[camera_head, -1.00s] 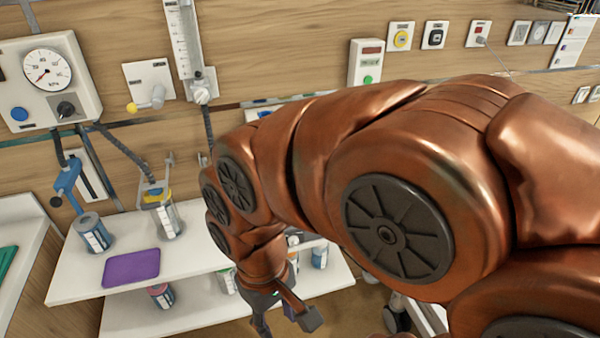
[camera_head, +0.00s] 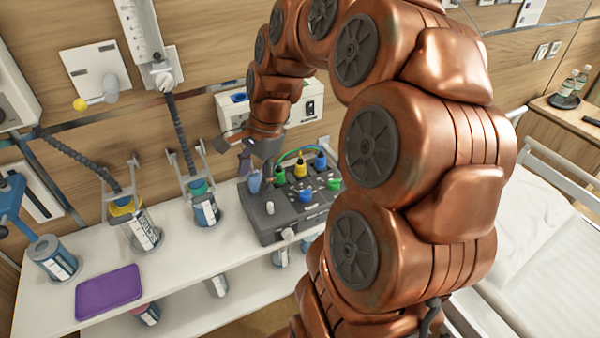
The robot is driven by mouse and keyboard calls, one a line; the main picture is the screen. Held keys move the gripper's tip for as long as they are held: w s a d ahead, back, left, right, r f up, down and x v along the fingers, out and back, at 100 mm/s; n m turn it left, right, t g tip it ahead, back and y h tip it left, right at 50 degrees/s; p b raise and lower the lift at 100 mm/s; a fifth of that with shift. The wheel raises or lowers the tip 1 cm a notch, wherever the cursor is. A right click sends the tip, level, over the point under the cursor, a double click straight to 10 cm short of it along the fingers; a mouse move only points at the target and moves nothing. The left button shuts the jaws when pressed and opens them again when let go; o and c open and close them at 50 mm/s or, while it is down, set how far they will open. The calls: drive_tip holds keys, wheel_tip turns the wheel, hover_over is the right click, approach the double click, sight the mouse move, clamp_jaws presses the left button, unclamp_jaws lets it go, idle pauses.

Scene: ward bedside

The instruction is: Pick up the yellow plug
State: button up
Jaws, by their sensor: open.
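The yellow plug (camera_head: 300,170) stands upright in the back row of a dark grey box (camera_head: 272,230) on the white shelf. A green plug (camera_head: 280,176) is on its left and a blue plug (camera_head: 321,161) on its right. My gripper (camera_head: 246,158) is open, above the back left of the box, left of the yellow plug and apart from it. A grey-blue plug (camera_head: 254,182) stands just below the gripper. My gripper's far finger and the space between the fingers are partly hidden.
White shelf (camera_head: 190,260) carries canisters, including one with a green top (camera_head: 205,208), and a purple pad (camera_head: 108,292). Wall panel (camera_head: 312,92) with sockets is close behind my gripper. A bed (camera_head: 545,240) is at right.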

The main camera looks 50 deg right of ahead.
drive_tip(key=w+d+f+m+t, duration=0.1)
drive_tip(key=w+d+f+m, duration=0.1)
drive_tip(key=d+m, duration=0.55)
drive_tip(key=m+t+b, duration=0.1)
drive_tip(key=m, duration=0.4)
hover_over(303, 162)
drive_tip(key=s, duration=0.2)
drive_tip(key=f, duration=0.2)
drive_tip(key=shift+w+d+f+t+h+p, duration=0.15)
drive_tip(key=shift+w+f+t+h+p, duration=0.25)
drive_tip(key=shift+f, duration=0.35)
drive_tip(key=shift+s+d+p+x, duration=0.15)
drive_tip(key=shift+p+x, duration=0.35)
drive_tip(key=shift+x, duration=0.8)
drive_tip(key=shift+s+d+p+x, duration=0.1)
drive_tip(key=shift+d+p+x, duration=0.25)
drive_tip(key=shift+x, duration=0.95)
drive_tip(key=shift+a+f, duration=0.15)
drive_tip(key=shift+a, duration=0.1)
clamp_jaws()
